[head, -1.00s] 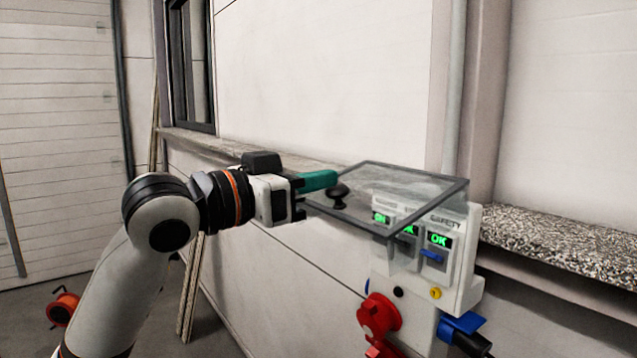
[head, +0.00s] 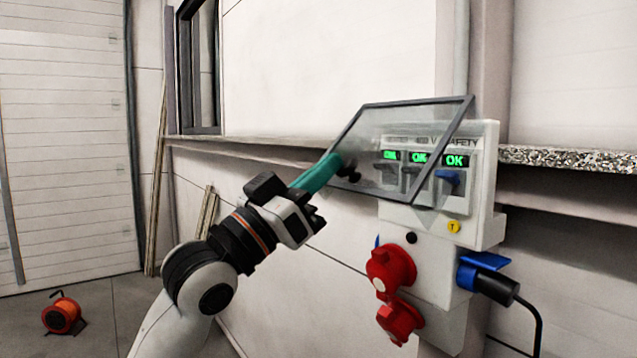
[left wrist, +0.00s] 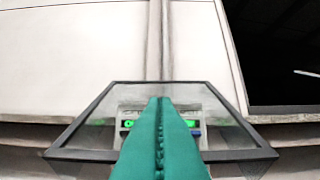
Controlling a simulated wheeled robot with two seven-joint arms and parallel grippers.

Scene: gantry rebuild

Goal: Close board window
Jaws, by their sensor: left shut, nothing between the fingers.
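The board window (head: 405,140) is a clear pane in a dark grey frame, hinged at its top on the white board (head: 483,190). It is tilted outward, partly open, with its lower edge away from the board. A dark knob (head: 349,172) sits near its left edge. My left gripper (head: 335,160) has teal fingers, shut and empty, with the tips at the frame close to the knob; I cannot tell if they touch. In the left wrist view the shut fingers (left wrist: 161,130) cover the middle of the window frame (left wrist: 80,127). My right gripper is not in view.
Below the window are red sockets (head: 390,268) and a blue plug (head: 484,262) with a black cable. Green OK displays (head: 455,161) show behind the pane. A speckled ledge (head: 570,158) runs right. An orange reel (head: 62,315) stands on the floor at left.

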